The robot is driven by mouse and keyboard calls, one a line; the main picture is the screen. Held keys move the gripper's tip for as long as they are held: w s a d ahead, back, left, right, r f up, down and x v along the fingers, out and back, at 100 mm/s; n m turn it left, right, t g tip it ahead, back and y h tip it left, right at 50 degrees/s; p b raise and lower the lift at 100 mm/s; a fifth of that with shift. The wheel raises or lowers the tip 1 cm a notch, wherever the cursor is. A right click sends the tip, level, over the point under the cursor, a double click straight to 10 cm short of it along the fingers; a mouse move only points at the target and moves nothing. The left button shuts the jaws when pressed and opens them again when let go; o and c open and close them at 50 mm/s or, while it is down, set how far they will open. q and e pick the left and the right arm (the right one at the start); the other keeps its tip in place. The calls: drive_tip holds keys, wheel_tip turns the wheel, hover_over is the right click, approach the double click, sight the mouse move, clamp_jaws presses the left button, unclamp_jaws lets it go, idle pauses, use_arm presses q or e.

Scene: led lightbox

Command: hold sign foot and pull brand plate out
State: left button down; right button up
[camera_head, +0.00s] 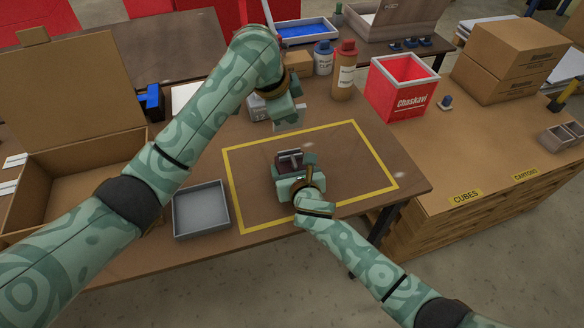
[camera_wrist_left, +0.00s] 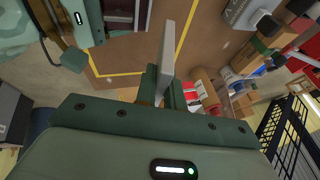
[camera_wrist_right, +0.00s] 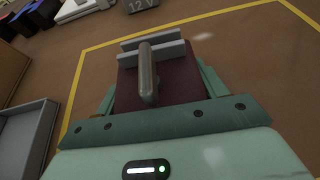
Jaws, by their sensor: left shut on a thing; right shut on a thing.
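The sign foot (camera_head: 285,168) is a dark red block with grey rails on top, inside the yellow-taped area; it also shows in the right wrist view (camera_wrist_right: 188,82), with a rounded grey bar across it. My right gripper (camera_head: 295,174) is shut on the foot, a finger on each side. The brand plate (camera_head: 290,122) is a thin pale grey plate, also in the left wrist view (camera_wrist_left: 177,45). My left gripper (camera_head: 288,108) is shut on it and holds it beyond the foot, clear of the rails. The plate's printing cannot be made out.
A grey empty tray (camera_head: 201,232) stands left of the yellow tape (camera_head: 236,192). An open cardboard box (camera_head: 75,185) is further left. A grey 12 V unit (camera_wrist_right: 144,6) is beyond the tape. Bottles (camera_head: 345,75) and a red bin (camera_head: 402,92) stand at the back. The taped area's right side is clear.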

drive_tip(key=o, duration=1.2)
drive_tip(key=shift+o, duration=0.2)
